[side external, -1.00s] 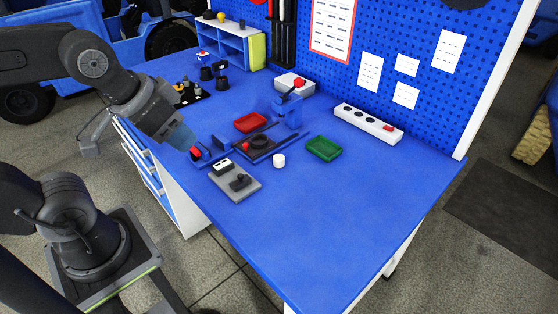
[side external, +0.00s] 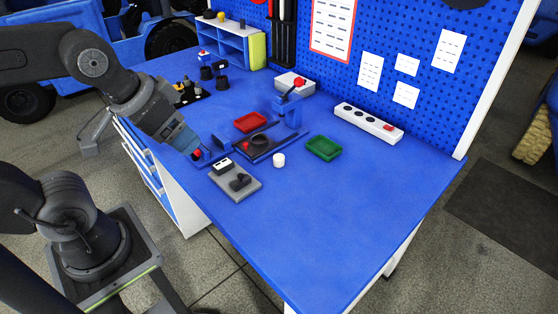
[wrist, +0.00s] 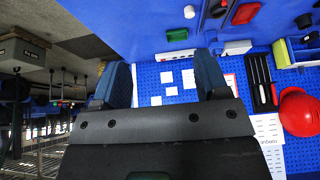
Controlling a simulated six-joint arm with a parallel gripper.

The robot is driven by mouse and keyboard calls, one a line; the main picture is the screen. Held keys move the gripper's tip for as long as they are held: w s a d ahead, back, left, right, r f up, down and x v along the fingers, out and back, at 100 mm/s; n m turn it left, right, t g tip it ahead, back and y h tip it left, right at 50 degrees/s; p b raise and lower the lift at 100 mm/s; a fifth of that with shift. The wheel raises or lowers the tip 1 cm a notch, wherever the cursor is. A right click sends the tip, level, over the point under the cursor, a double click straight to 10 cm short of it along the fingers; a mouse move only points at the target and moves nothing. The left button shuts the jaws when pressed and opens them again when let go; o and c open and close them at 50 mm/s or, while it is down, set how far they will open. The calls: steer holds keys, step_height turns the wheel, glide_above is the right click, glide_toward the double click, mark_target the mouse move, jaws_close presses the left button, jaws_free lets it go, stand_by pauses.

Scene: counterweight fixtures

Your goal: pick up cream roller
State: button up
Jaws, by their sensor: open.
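The cream roller (side external: 279,160) is a small pale cylinder standing on the blue bench, in front of the black fixture and left of the green tray. In the wrist view the pale roller (wrist: 189,11) shows at the top edge, beyond the fingers. My gripper (side external: 186,143) is over the bench's left edge, beside a blue fixture with a red part and well to the left of the roller. In the wrist view my gripper (wrist: 164,66) has its two blue fingers wide apart with nothing between them.
A grey plate with a black knob (side external: 238,183) lies left of the roller. A black fixture (side external: 262,146), a red tray (side external: 250,122) and a green tray (side external: 324,149) are close by. A white power strip (side external: 368,123) lies behind. The bench's front right is clear.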

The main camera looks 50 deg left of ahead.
steer(key=m+g, duration=0.6)
steer(key=m, duration=1.1)
glide_above(279, 157)
step_height(279, 157, down, 24)
steer(key=shift+s+r, duration=0.1)
steer(key=shift+r, duration=0.15)
steer(key=shift+a+f, duration=0.1)
steer(key=shift+f, duration=2.95)
